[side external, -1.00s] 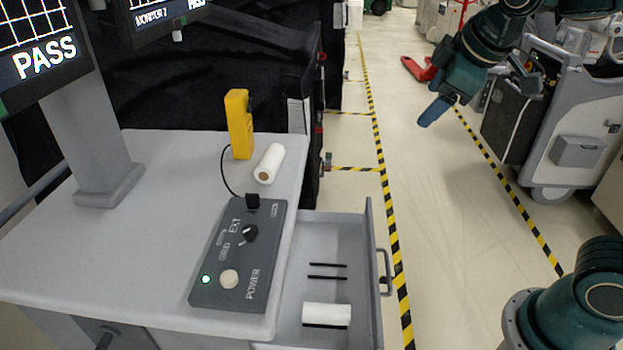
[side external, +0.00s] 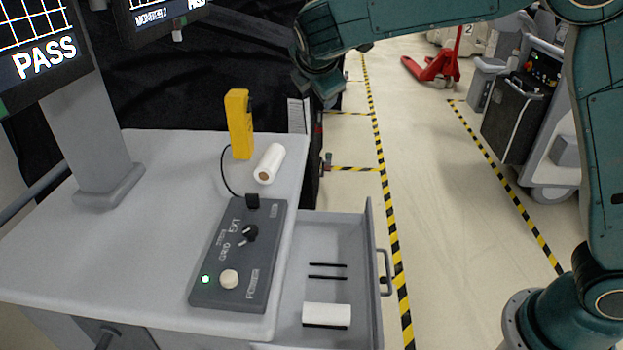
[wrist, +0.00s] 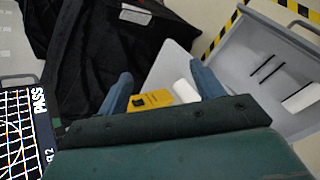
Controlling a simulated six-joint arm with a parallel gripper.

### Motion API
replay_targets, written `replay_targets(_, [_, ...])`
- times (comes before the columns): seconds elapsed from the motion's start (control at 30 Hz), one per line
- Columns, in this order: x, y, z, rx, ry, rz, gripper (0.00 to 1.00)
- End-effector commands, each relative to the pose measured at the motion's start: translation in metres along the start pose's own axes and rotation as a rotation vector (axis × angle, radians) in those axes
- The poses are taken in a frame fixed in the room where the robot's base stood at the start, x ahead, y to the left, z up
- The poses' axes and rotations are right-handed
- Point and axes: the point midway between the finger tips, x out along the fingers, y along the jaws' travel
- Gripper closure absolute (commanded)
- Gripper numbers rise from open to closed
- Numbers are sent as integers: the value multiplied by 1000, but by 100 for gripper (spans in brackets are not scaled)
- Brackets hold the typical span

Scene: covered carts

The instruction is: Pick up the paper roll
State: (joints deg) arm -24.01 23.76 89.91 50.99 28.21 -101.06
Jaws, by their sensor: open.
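A white paper roll (side external: 269,163) with a brown core lies on the grey cart top, beside an upright yellow handheld device (side external: 239,124). Another white roll (side external: 326,315) lies in the open drawer. In the wrist view, my gripper (wrist: 162,88) is open and empty, its two blue fingers spread apart. The cart-top roll (wrist: 185,91) shows between the fingers, near the right one, partly hidden by the gripper body. The yellow device (wrist: 150,100) also shows between them. The drawer roll (wrist: 303,97) is farther right. In the side view, my gripper is above and behind the cart; its fingertips are unclear.
A grey control box (side external: 238,254) with knobs sits on the cart top, a black cable running from it. The grey drawer (side external: 365,250) is pulled open at the right. Monitors (side external: 45,55) stand at the left. Black covers (side external: 180,85) hang behind the cart.

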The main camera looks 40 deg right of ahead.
Motion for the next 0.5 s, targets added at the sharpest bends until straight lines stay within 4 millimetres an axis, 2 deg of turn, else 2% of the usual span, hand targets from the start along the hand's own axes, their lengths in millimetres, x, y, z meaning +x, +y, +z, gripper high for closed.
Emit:
replay_targets(0.03, [6, 2, -12, -56, -18, 6, 33])
replay_targets(0.27, [28, 12, -56, -318, -120, 33, 33])
replay_targets(0.5, [46, 9, -102, -592, -238, 40, 33])
